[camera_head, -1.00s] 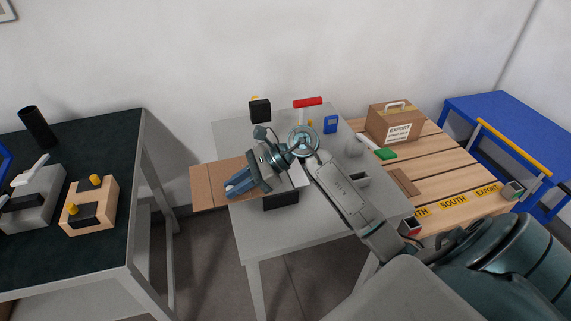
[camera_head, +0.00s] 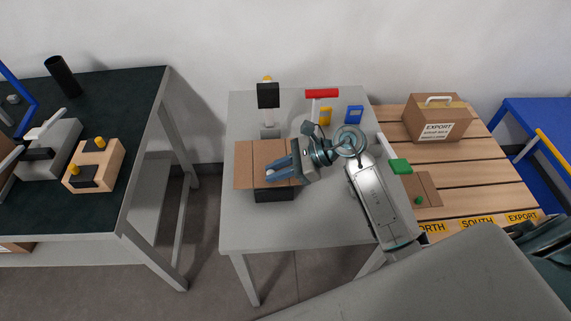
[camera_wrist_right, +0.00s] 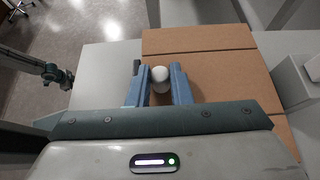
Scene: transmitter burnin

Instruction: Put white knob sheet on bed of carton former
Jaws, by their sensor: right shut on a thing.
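The white knob sheet (camera_head: 243,165) is a flat brown cardboard panel with crease lines. In the right wrist view its white knob (camera_wrist_right: 160,79) sits between the two blue fingers of my right gripper (camera_wrist_right: 160,88), which is shut on it. In the head view my right gripper (camera_head: 283,170) points left over the sheet. A black block (camera_head: 275,196) on the grey table shows under the sheet's front edge; it may be part of the carton former's bed. I cannot tell whether the sheet touches it. A dark arm end at the left of the wrist view seems to be my left arm.
Behind the sheet stand a black-headed post (camera_head: 268,96) and a red-handled device (camera_head: 321,93). A green-knob sheet (camera_head: 423,190) and an export carton (camera_head: 437,120) are on the wooden pallet at right. The front of the grey table (camera_head: 290,230) is clear.

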